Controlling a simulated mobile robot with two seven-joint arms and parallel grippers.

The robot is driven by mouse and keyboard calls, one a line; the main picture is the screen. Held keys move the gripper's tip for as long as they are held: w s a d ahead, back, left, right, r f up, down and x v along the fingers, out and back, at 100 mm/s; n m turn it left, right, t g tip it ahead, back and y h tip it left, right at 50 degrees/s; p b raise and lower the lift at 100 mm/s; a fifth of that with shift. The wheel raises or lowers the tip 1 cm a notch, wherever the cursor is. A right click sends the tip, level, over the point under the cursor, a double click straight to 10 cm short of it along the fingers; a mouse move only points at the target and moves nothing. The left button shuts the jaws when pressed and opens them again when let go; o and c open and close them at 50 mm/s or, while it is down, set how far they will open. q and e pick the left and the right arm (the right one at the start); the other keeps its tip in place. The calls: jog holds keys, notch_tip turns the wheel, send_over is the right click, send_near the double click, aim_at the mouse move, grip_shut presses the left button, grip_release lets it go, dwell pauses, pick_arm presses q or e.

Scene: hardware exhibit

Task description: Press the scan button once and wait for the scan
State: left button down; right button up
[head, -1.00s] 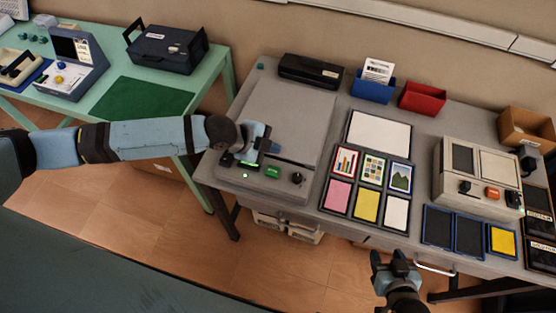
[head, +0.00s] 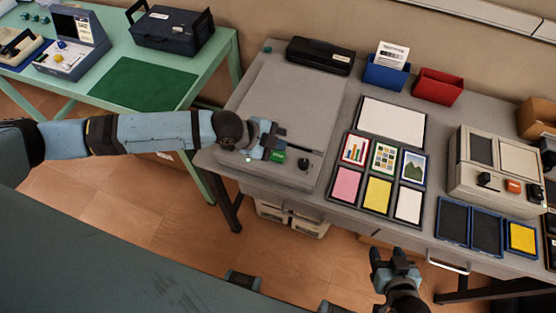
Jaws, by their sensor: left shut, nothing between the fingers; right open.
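The grey flatbed scanner (head: 287,90) lies on the grey table with its lid closed. My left gripper (head: 278,142) is shut and empty. It is right at the green button, overlapping its far left side in the head view. I cannot tell whether it touches or presses the button. My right gripper (head: 393,264) is open and empty, in front of the table edge.
Picture and colour cards (head: 379,192) lie right of the scanner. A black case (head: 320,56), a blue bin (head: 386,75) and a red bin (head: 437,87) stand at the back. A beige device (head: 497,168) stands at the right. A green table (head: 218,60) is at the left.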

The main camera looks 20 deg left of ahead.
aim_at(278, 156)
pick_arm(q)
notch_tip(278, 156, down, 2)
jog(key=shift+f+b, duration=0.1)
jog(key=shift+b, duration=0.2)
pick_arm(e)
jog(key=shift+f, duration=0.45)
jog(key=shift+d+f, duration=0.15)
jog(key=shift+d, duration=0.05)
jog(key=shift+a, duration=0.1)
dwell(0.5)
dwell(0.6)
pick_arm(q)
jog(key=shift+f, duration=0.35)
jog(key=shift+f, duration=0.55)
pick_arm(e)
jog(key=shift+f, duration=0.15)
dwell(0.4)
pick_arm(q)
jog(key=shift+r, duration=0.1)
jog(key=shift+r+p, duration=0.75)
jog(key=shift+r, duration=0.1)
pick_arm(e)
jog(key=shift+r, duration=0.9)
